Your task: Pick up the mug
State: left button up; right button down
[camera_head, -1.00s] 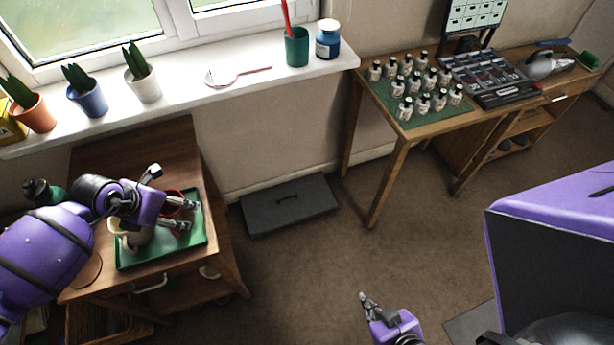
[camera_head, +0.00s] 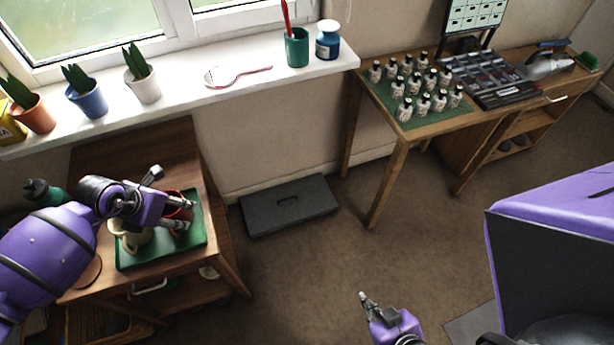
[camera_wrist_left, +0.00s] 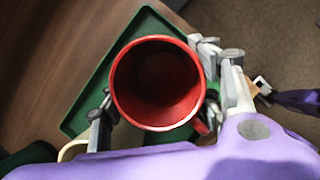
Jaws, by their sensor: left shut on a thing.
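A red mug (camera_head: 176,212) stands at the green tray (camera_head: 140,262) on the wooden cabinet at the left. In the left wrist view I look down into the mug's empty red inside (camera_wrist_left: 158,82), with its handle at the lower right. My left gripper (camera_head: 178,216) is shut on the mug, one finger on each side; the fingers also show in the left wrist view (camera_wrist_left: 160,95). A cream mug (camera_head: 130,240) is beside it on the tray, partly hidden by my left gripper. My right gripper (camera_head: 366,299) is over the floor, away from the mugs; its jaw state is unclear.
A dark bottle (camera_head: 42,192) with green stands behind my left arm. The windowsill holds potted plants (camera_head: 86,92), a green cup (camera_head: 297,48) and a blue jar (camera_head: 328,40). Several small bottles (camera_head: 410,88) stand on the right desk. A grey case (camera_head: 290,205) lies on the floor.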

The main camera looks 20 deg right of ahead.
pick_arm(q)
jog(key=shift+r, duration=0.1)
jog(key=shift+r, duration=0.95)
jog(key=s+r, duration=0.1)
jog(key=r, duration=0.1)
jog(key=s+r, duration=0.4)
jog(key=r, duration=0.1)
jog(key=s+r, duration=0.4)
jog(key=s, duration=0.5)
jog(key=shift+a, duration=0.2)
dwell(2.4)
